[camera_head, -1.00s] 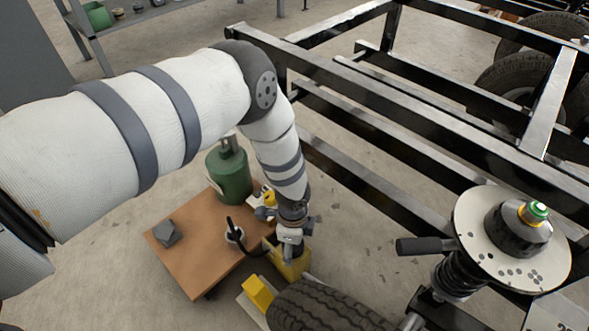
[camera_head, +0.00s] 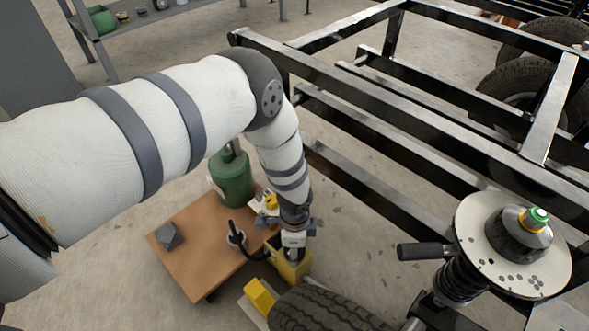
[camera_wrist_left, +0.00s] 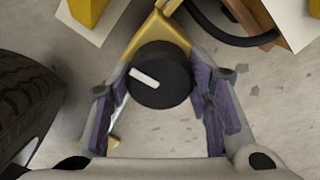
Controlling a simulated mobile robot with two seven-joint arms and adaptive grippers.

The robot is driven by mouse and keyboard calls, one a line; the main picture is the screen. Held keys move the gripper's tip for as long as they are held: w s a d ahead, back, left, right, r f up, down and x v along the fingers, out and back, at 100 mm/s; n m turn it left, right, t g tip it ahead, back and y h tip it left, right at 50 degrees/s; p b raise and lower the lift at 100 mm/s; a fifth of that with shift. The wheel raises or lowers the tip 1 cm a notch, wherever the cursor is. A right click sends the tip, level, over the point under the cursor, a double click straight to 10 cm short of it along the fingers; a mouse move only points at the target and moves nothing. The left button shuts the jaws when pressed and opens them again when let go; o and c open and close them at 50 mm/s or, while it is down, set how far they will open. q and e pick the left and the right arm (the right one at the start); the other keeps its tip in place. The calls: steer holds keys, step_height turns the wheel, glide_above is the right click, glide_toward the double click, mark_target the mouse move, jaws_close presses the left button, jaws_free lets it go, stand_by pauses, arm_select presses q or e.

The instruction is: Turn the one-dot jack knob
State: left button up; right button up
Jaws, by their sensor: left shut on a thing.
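The black round jack knob (camera_wrist_left: 168,92) with a white bar mark fills the middle of the left wrist view, on the yellow jack (camera_wrist_left: 157,32). The white bar slants down to the right. My left gripper (camera_wrist_left: 158,84) has its purple-padded fingers on both sides of the knob and is shut on it. In the head view the left gripper (camera_head: 293,248) points down at the yellow jack (camera_head: 292,271) beside the tyre, and hides the knob there. No dot marks can be made out. My right gripper is not in view.
A tyre (camera_head: 325,309) lies right next to the jack. A brown board (camera_head: 195,260) with a green canister (camera_head: 232,178) and a black hose (camera_head: 247,252) is to its left. The black frame (camera_head: 420,128) and spring strut (camera_head: 460,282) stand to the right.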

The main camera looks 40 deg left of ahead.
arm_select(q)
steer(key=n, duration=0.9)
steer(key=shift+p, duration=0.35)
steer(key=n, duration=0.4)
steer(key=shift+n, duration=0.3)
steer(key=n, duration=0.4)
steer(key=shift+n, duration=0.3)
steer(key=n, duration=0.4)
steer(key=shift+f, duration=0.1)
steer(key=n+b, duration=0.1)
steer(key=n, duration=0.4)
steer(key=n+b, duration=0.1)
steer(key=n, duration=0.3)
steer(key=shift+n+b, duration=0.45)
steer(key=shift+n, duration=1.75)
